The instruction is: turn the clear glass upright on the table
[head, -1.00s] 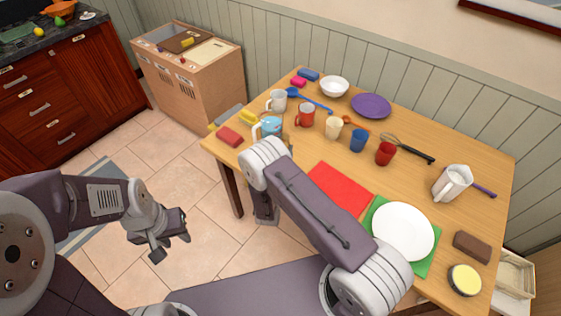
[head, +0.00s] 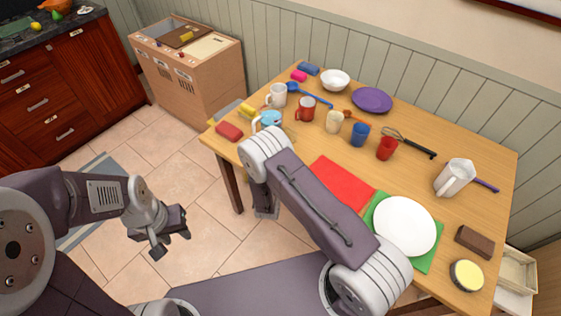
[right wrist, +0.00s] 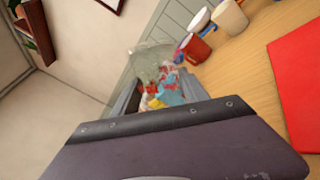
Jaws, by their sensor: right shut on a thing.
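The clear glass (right wrist: 152,62) shows in the right wrist view, see-through, with blurred red, blue and yellow colours behind it. My right gripper (right wrist: 158,95) is shut on it; the dark gripper body covers its lower part. I cannot tell from this view how far the glass is tilted. In the head view my right forearm hides the right gripper and most of the glass near the table's left front. My left gripper (head: 172,245) is open and empty, off the table above the floor. The wooden table (head: 460,200) carries many things.
A light-blue mug (head: 270,118), red mug (head: 306,109), cream cup (head: 333,122), blue cup (head: 360,135) and red cup (head: 386,148) stand beyond my right arm. A red mat (head: 340,182) and white plate (head: 405,225) lie to the right.

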